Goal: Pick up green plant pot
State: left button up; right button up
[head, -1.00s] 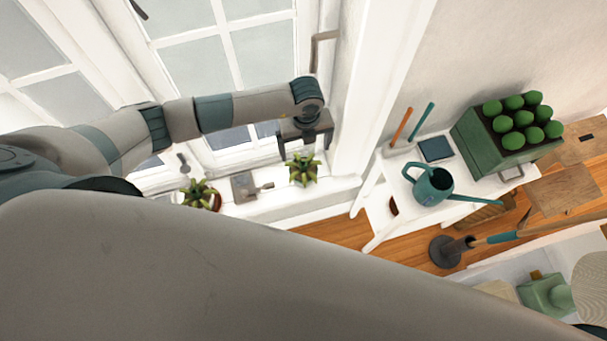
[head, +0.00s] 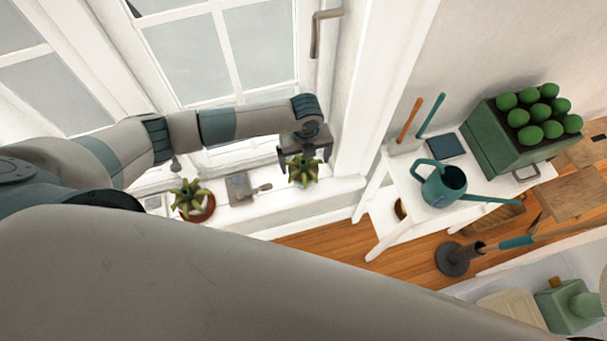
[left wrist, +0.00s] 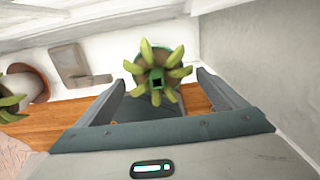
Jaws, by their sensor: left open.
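The green plant pot holds a spiky green plant (head: 303,171) and stands at the right end of the white window sill. In the left wrist view the green pot (left wrist: 137,63) shows as a rim behind the leaves, with most of its body hidden. My left gripper (head: 304,156) is open, just above the plant in the head view. In the left wrist view the plant appears between and beyond the two fingertips (left wrist: 160,80). I cannot tell whether a finger touches a leaf. My right gripper is not in view.
A second plant in a brown-red pot (head: 203,211) and a grey flat object (head: 242,188) stand left on the sill. The window frame post (head: 365,120) rises close at right. A white table (head: 410,200) with a teal watering can (head: 443,186) stands further right.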

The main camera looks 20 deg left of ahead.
aim_at(304, 169)
pick_arm(q)
jog(key=shift+f, duration=0.1)
jog(key=f+b, duration=0.4)
jog(key=f, duration=0.1)
jog(key=shift+a, duration=0.2)
dwell(0.6)
jog(key=c, duration=1.5)
